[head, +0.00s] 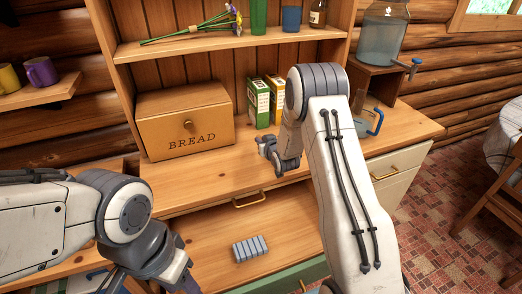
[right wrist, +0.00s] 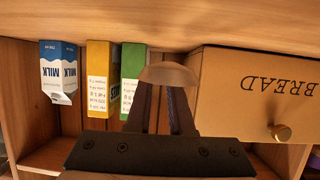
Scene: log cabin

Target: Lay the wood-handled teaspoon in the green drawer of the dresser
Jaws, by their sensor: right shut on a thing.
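My right gripper (head: 273,152) is over the dresser's counter (head: 195,190), in front of the cartons. In the right wrist view its dark fingers are shut on a pale tan, rounded thing (right wrist: 168,76) at their tips. Only this rounded part shows, and I cannot tell whether it is the teaspoon. No other spoon is in view. A drawer with a green front (head: 283,279) stands open below the counter, with a grey ridged block (head: 251,248) inside. My left gripper (head: 183,279) is at the bottom edge, left of the drawer, its fingertips partly cut off.
A bread box (head: 185,118) stands on the counter at left, with green (head: 257,101) and yellow (head: 276,99) cartons to its right. A milk carton (right wrist: 58,72) shows in the right wrist view. A blue-handled jug (head: 374,121) stands farther right. Much of the drawer floor is clear.

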